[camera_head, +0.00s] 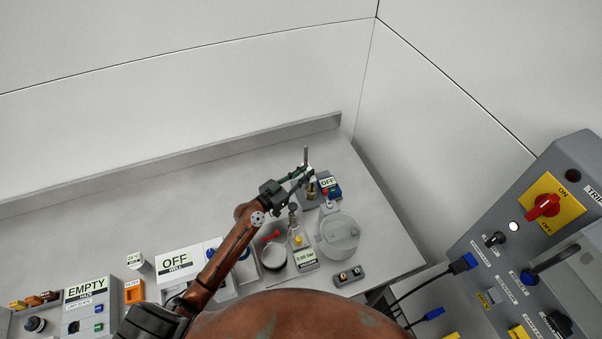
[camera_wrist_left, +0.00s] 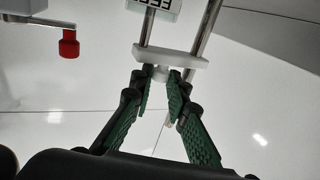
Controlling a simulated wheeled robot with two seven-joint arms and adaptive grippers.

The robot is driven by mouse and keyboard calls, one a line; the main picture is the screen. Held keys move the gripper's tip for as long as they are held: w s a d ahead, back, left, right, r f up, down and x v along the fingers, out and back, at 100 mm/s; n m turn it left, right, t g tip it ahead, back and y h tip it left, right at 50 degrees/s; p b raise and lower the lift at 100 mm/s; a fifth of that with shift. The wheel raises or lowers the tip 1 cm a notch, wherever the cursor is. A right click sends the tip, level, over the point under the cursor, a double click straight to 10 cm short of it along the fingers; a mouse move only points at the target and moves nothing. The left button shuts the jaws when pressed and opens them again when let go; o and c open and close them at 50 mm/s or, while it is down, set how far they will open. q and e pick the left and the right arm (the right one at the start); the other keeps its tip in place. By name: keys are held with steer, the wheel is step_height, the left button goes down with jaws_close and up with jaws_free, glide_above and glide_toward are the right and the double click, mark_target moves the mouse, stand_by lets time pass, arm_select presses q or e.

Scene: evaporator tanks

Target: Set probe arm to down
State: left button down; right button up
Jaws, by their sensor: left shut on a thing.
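The probe arm shows in the left wrist view as a white crosspiece (camera_wrist_left: 185,57) on two metal rods, with a small white knob below it. In the head view its upright metal rod (camera_head: 306,153) stands near the back right of the bench. My left gripper (camera_head: 304,173) reaches this stand from the left. In the left wrist view the green fingers of my left gripper (camera_wrist_left: 160,77) are closed around the white knob, just under the crosspiece. The fingers and arm hide part of the stand in the head view. My right gripper is not in view.
A box labelled OFF (camera_head: 329,186) sits just right of the stand. A clear round vessel (camera_head: 339,235) and a 0.00 bar gauge unit (camera_head: 304,257) stand in front. A red knob (camera_wrist_left: 69,44) hangs at upper left in the wrist view. The bench's back left is clear.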

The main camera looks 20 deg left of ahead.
arm_select(q)
steer(key=c, duration=1.8)
jaws_free()
steer(key=shift+c, duration=0.2)
steer(key=shift+s, duration=0.1)
steer(key=v, duration=1.2)
steer(key=shift+a, duration=0.15)
